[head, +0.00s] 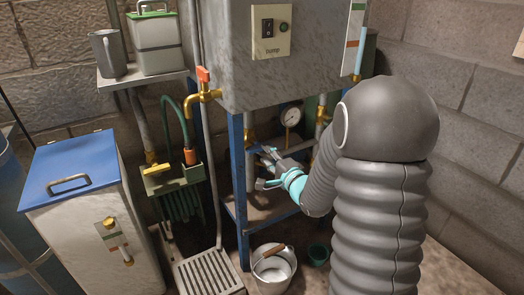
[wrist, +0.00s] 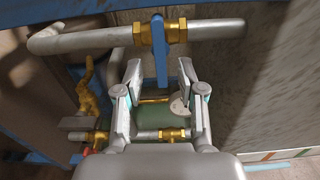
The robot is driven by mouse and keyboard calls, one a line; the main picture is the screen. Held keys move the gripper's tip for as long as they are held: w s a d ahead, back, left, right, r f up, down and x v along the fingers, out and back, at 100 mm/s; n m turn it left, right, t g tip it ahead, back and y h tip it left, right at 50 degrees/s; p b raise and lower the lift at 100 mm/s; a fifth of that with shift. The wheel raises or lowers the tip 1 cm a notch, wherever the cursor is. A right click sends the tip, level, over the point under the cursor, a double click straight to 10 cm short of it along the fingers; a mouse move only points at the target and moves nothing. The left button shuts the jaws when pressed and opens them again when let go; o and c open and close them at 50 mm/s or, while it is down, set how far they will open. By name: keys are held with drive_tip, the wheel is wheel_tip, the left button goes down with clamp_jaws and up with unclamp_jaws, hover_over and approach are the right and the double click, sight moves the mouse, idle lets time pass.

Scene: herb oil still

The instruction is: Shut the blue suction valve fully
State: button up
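In the wrist view the suction valve has a blue lever (wrist: 160,55) and a brass body (wrist: 174,32) on a grey horizontal pipe (wrist: 95,41). In that picture the lever runs across the pipe, its free end toward my gripper. My gripper (wrist: 159,75) is open, one finger on each side of the lever's free end. There appear to be gaps between the fingers and the lever. In the head view my gripper (head: 266,169) is under the grey tank, inside the blue frame. The valve is too small and partly hidden to make out clearly there.
A blue frame post (head: 240,190) stands left of my gripper, and a pressure gauge (head: 291,116) is behind it. Brass fittings (wrist: 88,95) and a green vessel (wrist: 150,117) lie beyond the fingers. A metal bucket (head: 273,272) stands below.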

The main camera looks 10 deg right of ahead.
drive_tip(key=v, duration=0.7)
drive_tip(key=shift+s, duration=0.25)
